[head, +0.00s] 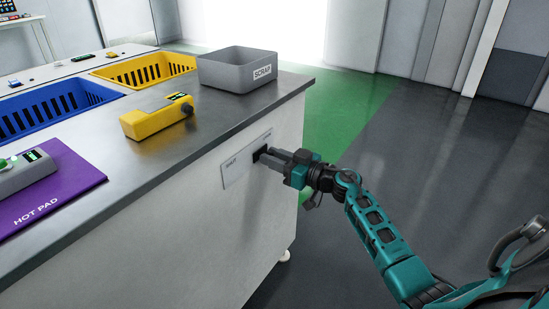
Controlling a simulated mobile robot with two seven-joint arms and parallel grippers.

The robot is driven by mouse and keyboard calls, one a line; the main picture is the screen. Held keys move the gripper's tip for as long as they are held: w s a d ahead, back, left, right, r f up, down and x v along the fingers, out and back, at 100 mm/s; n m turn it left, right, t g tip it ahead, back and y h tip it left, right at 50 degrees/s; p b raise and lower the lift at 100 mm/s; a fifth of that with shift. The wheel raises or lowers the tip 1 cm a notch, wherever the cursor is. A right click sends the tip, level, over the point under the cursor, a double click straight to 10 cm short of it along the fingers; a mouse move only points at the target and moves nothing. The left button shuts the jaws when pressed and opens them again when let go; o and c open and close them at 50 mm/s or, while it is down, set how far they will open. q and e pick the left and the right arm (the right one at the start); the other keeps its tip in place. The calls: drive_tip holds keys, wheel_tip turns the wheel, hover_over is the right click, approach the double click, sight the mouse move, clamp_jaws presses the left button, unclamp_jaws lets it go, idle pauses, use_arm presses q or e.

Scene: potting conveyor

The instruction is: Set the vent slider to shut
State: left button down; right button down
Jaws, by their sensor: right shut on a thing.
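The vent slider panel (233,169) is a pale plate on the white side face of the counter, below its top edge. Small lettering shows at its left and right ends, too small to read surely. A dark slider knob (259,154) sits toward the right part of the plate. My right gripper (266,156) reaches in from the right and is shut on the knob, hiding part of it and of the plate. My left gripper is out of view.
On the counter top (205,130) are a grey bin (225,75) near the corner, a yellow device (150,120), a purple hot pad (75,185) with a grey device (25,172), and blue (50,110) and yellow (150,70) baskets. The floor right of the counter is clear.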

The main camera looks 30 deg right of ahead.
drive_tip(key=a+p, duration=0.2)
drive_tip(key=s+p, duration=0.1)
drive_tip(key=p, duration=0.1)
drive_tip(key=shift+s+a+r, duration=0.1)
drive_tip(key=shift+a+r, duration=0.2)
drive_tip(key=shift+a, duration=0.1)
drive_tip(key=a+p, duration=0.1)
drive_tip(key=s+a+p, duration=0.1)
drive_tip(key=a+p, duration=0.1)
drive_tip(key=shift+s+a+f, duration=0.1)
drive_tip(key=shift+s+f, duration=0.05)
drive_tip(key=shift+s+a, duration=0.15)
drive_tip(key=shift+a, duration=0.15)
drive_tip(key=shift+a+f, duration=0.2)
drive_tip(key=shift+f, duration=0.05)
drive_tip(key=c, duration=0.9)
unclamp_jaws()
drive_tip(key=shift+s+d, duration=0.1)
